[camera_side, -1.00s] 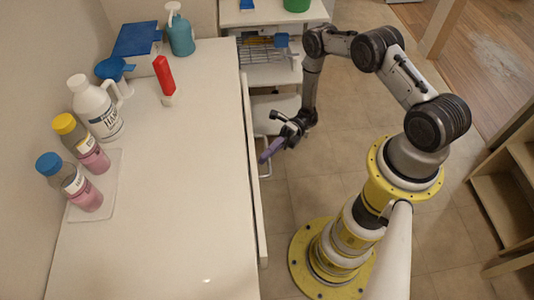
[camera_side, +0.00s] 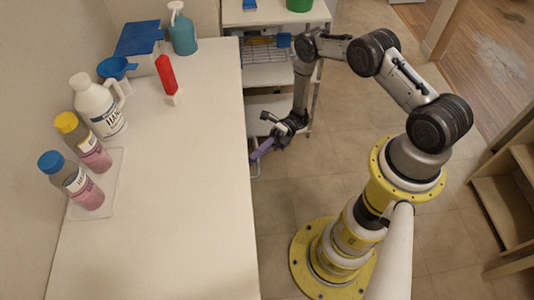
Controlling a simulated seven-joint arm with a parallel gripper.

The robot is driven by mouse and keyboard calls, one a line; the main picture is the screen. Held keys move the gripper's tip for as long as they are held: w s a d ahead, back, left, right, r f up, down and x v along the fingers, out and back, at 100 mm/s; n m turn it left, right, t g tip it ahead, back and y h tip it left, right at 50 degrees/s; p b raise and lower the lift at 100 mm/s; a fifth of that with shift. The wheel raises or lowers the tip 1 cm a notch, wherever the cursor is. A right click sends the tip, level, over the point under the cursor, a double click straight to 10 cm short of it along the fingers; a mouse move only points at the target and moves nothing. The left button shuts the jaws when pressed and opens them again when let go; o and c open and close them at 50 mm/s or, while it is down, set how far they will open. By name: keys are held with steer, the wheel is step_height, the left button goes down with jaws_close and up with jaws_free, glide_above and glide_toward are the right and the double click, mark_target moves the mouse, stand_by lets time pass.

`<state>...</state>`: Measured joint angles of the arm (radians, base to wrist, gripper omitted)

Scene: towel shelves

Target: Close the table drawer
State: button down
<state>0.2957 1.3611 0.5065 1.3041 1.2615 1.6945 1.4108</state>
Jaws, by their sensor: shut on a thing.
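The white table (camera_side: 165,225) fills the left half of the side view. Its drawer front is hidden below the table's right edge, and no drawer strip sticks out past it. A thin pale drawer handle (camera_side: 257,173) shows just beyond that edge. My gripper (camera_side: 256,155), with purple fingers, is at the handle, close beside the table edge. It is shut on the handle, though the contact itself is small and partly hidden.
On the table stand a red-topped item (camera_side: 166,73), a white jug (camera_side: 98,108), two pink bottles (camera_side: 84,188) and a teal pump bottle (camera_side: 182,32). A white shelf rack (camera_side: 270,75) stands behind my gripper.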

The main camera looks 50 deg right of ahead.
steer(key=shift+w+a, duration=0.5)
steer(key=shift+w, duration=0.15)
steer(key=c, duration=0.9)
jaws_free()
steer(key=d+f, duration=0.1)
steer(key=d, duration=1.2)
steer(key=shift+d+f, duration=0.35)
steer(key=shift+d, duration=0.05)
